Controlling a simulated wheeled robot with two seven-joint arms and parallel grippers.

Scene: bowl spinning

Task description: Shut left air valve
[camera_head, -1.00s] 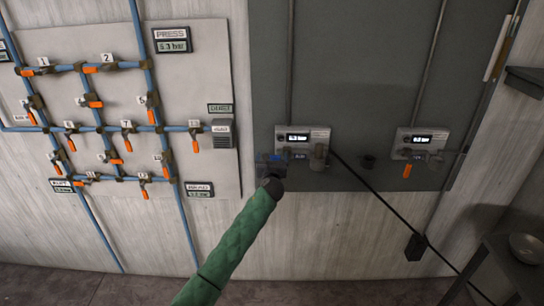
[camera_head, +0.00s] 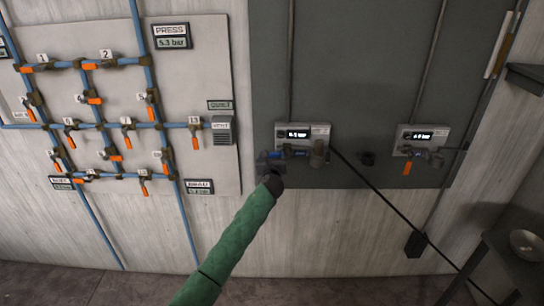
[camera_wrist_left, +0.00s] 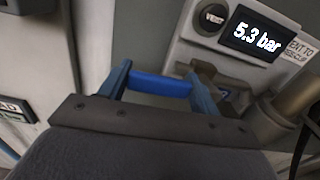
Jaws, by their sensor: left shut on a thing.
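The left air unit (camera_head: 320,130) is a pale box with a lit display on the dark panel. In the left wrist view its display (camera_wrist_left: 251,42) reads 5.3 bar. A blue valve handle (camera_wrist_left: 160,85) lies between the fingers of my left gripper (camera_wrist_left: 158,86), below and left of the display. My left gripper (camera_head: 271,160) is shut on this handle. The dark wrist and green arm hide part of it in the head view. The handle's exact angle to the pipe is hard to tell. My right gripper is not in view.
A second air unit (camera_head: 423,132) with an orange handle (camera_head: 407,168) is on the right of the panel. A board of blue pipes (camera_head: 183,222) with several orange-handled valves is at the left. A dark cable (camera_head: 375,188) slants down right. A table with a bowl (camera_head: 525,243) stands at right.

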